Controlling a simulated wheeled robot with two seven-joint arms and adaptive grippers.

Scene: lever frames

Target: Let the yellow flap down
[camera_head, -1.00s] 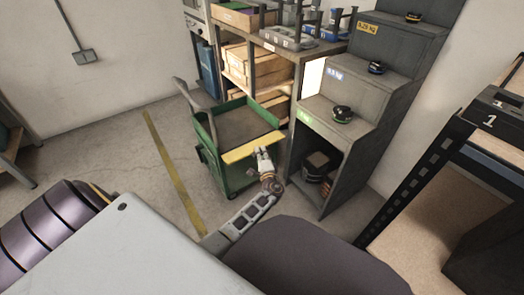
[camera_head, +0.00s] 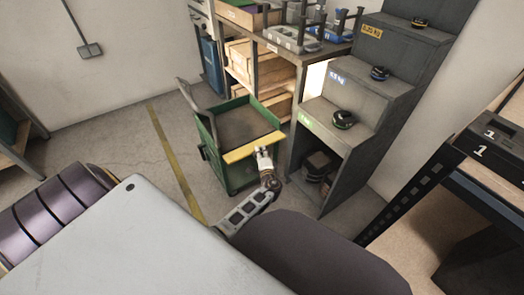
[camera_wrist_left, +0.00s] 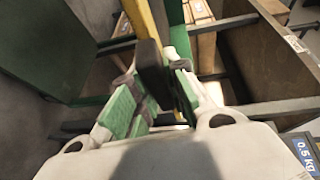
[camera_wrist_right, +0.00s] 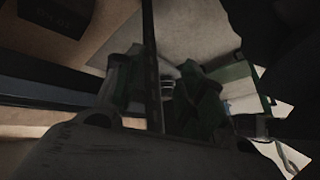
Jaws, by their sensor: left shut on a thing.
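The yellow flap (camera_head: 252,148) is a narrow panel along the front edge of the green cart (camera_head: 238,176). It juts outward from the cart's edge; its exact angle is hard to judge. My left gripper (camera_head: 263,154) is at the flap's outer edge, right of its middle, and is shut on it. In the left wrist view the yellow flap (camera_wrist_left: 137,16) runs in from the top between the fingers of the left gripper (camera_wrist_left: 158,88). My right gripper (camera_wrist_right: 165,90) shows only in its own dark wrist view, its fingers apart with a dark upright bar between or behind them.
A grey stepped stand (camera_head: 352,95) with several small round objects stands right of the cart. A workbench (camera_head: 275,45) with wooden boxes is behind. A black-framed shelf (camera_head: 420,178) is at the right. Open floor with a yellow line (camera_head: 175,165) lies to the left.

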